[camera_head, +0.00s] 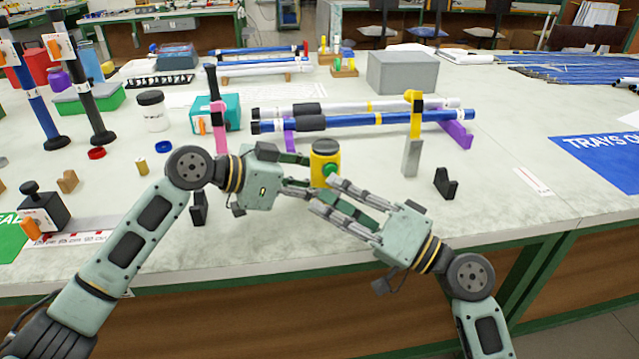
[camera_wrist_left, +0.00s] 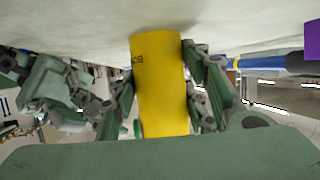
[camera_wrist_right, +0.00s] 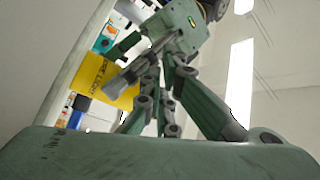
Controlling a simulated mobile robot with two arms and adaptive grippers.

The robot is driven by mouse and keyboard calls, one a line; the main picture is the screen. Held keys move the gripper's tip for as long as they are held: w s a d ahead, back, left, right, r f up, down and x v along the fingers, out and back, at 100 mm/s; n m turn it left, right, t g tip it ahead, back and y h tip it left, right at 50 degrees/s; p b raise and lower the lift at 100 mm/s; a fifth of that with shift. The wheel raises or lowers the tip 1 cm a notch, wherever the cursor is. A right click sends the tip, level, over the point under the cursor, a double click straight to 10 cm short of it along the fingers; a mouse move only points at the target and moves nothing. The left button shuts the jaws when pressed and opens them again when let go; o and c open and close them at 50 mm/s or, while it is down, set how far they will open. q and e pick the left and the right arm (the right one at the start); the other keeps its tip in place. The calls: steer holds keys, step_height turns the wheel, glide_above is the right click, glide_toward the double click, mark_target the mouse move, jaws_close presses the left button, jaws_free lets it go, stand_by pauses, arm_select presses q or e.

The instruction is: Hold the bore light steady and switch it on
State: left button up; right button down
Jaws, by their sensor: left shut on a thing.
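The bore light (camera_head: 318,161) is an upright yellow cylinder with a dark cap and a green button on its front, above the table's front part. My left gripper (camera_head: 313,172) is shut around its sides; the left wrist view shows the yellow body (camera_wrist_left: 162,88) between both fingers. My right gripper (camera_head: 322,190) is in front of the light, fingers pointing toward it just below the button. Its fingers look closed together with nothing between them; the right wrist view shows the fingers (camera_wrist_right: 160,72) beside the yellow body (camera_wrist_right: 103,82). I cannot tell whether they touch it or whether it is lit.
A grey box (camera_head: 402,72) stands farther back. A small black holder (camera_head: 445,184) stands to the right. The table's front right is mostly clear.

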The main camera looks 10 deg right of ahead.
steer(key=shift+w, duration=0.1)
stand_by(0.4)
arm_select(q)
steer(key=shift+s+r, duration=0.1)
arm_select(e)
steer(key=shift+w, duration=0.25)
stand_by(0.3)
steer(key=shift+f, duration=0.1)
steer(key=shift+s+f, duration=0.1)
steer(key=shift+s, duration=0.05)
stand_by(0.3)
